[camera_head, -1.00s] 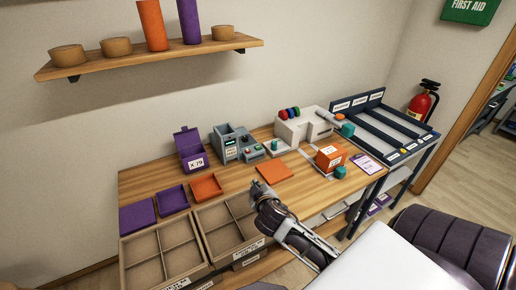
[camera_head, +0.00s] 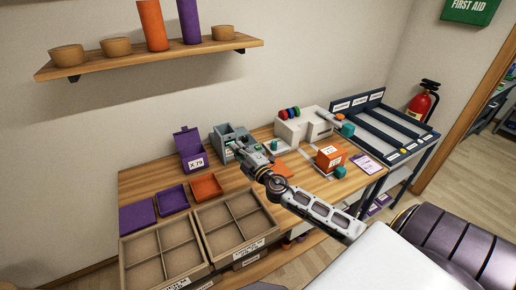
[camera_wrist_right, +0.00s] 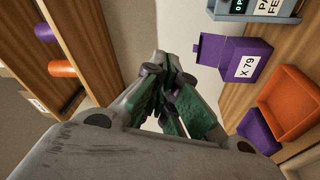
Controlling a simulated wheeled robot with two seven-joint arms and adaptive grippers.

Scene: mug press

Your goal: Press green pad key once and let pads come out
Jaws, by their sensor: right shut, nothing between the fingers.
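The grey pad feeder (camera_head: 224,136) stands at the back of the wooden table; the top of its label also shows in the right wrist view (camera_wrist_right: 268,8). My right gripper (camera_head: 241,146) is in front of the feeder's right side and hides most of its front and the small unit beside it. I cannot make out the green key behind the gripper, nor whether the fingers touch anything. In the right wrist view the fingers (camera_wrist_right: 168,72) are closed together and empty. No loose pads can be made out at the feeder. My left gripper is not in view.
Left of the feeder stand an open purple box (camera_head: 190,147) marked X 79, an orange tray (camera_head: 206,187) and a purple tray (camera_head: 173,199). Divided cardboard boxes (camera_head: 233,222) lie in front. A white machine (camera_head: 300,127) and an orange box (camera_head: 330,157) stand to the right.

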